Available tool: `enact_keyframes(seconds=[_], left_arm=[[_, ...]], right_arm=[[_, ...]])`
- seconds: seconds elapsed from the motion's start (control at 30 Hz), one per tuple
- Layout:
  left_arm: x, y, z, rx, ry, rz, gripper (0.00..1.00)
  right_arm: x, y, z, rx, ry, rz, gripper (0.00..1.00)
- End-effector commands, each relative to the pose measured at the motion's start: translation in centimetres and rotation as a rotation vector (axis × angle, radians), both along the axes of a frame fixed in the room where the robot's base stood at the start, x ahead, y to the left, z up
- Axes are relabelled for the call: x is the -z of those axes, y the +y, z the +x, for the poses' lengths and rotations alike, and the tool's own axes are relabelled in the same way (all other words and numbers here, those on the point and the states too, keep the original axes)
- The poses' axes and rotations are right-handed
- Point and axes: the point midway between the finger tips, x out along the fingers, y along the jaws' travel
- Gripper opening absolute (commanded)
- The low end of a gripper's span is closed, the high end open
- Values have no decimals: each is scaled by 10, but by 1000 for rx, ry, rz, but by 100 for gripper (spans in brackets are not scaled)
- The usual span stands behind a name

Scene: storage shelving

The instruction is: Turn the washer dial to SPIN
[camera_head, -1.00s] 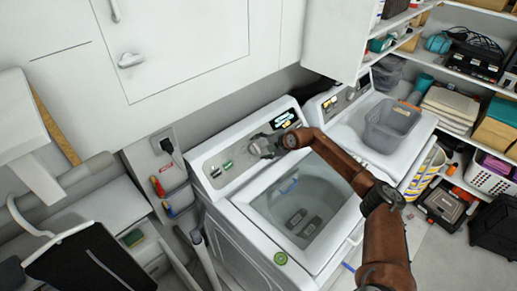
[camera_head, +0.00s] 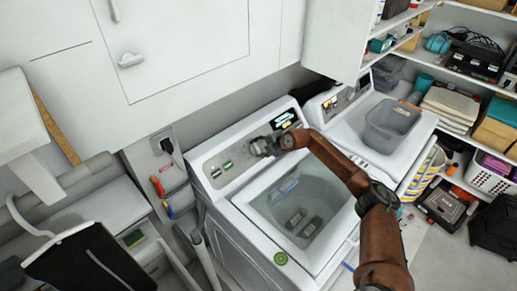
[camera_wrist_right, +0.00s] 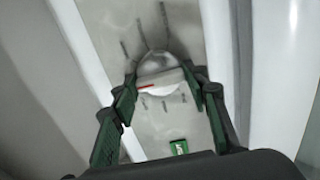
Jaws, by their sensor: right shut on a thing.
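The white washer (camera_head: 290,258) stands in the middle of the head view, with a grey control panel along its back. My right arm reaches in from the lower right, and its gripper (camera_head: 260,147) is at the panel, covering the dial in that view. In the right wrist view, the round silver dial (camera_wrist_right: 158,68) shows between the green-edged fingers of my right gripper (camera_wrist_right: 165,92), which is shut on it. A red mark on the dial's bar points left. Labels surround the dial, too blurred to read. My left gripper is out of view.
A second white machine with a grey bin (camera_head: 391,125) on it stands to the right. Shelves (camera_head: 470,70) fill the right side. White cabinets (camera_head: 180,40) hang above the washer. A hanger with dark cloth (camera_head: 88,262) is at lower left.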

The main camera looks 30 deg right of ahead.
Motion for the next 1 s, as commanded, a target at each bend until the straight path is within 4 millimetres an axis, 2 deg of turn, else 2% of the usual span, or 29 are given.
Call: enact_keyframes(seconds=[0.47, 1.0], left_arm=[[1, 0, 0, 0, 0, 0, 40], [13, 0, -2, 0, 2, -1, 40]], right_arm=[[0, 0, 0, -55, -19, -58, 18], [2, -1, 0, -365, -132, -385, 18]])
